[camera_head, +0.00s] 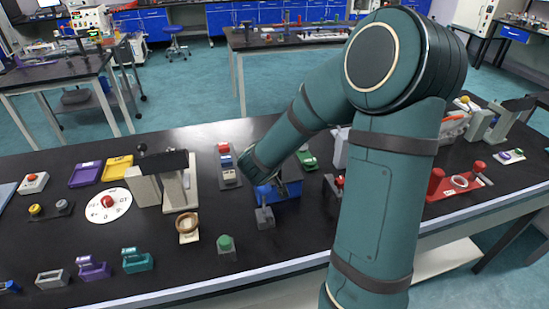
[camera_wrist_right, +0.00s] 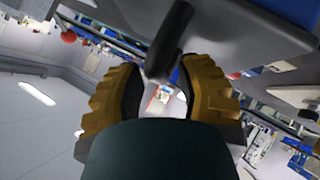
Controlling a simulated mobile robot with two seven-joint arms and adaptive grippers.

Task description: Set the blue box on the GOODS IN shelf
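A blue block-like thing (camera_head: 278,191) stands on the black bench near its middle, partly hidden by my right forearm. I cannot tell whether it is the blue box. Another small blue thing (camera_head: 9,287) is cut off at the left edge of the head view. My right arm reaches over the bench, its wrist end close to the middle blue thing; its gripper cannot be made out there. In the right wrist view the gripper (camera_wrist_right: 160,78) has its two yellow fingers apart, with a dark rod between and beyond them. No GOODS IN label is readable. My left gripper is not in view.
The black bench (camera_head: 170,275) carries a lever press (camera_head: 160,185), a white round dial (camera_head: 108,205), yellow and purple trays, a green knob (camera_head: 225,243) and a red fixture (camera_head: 460,182). Purple and teal holders stand at the front left. Other benches are behind.

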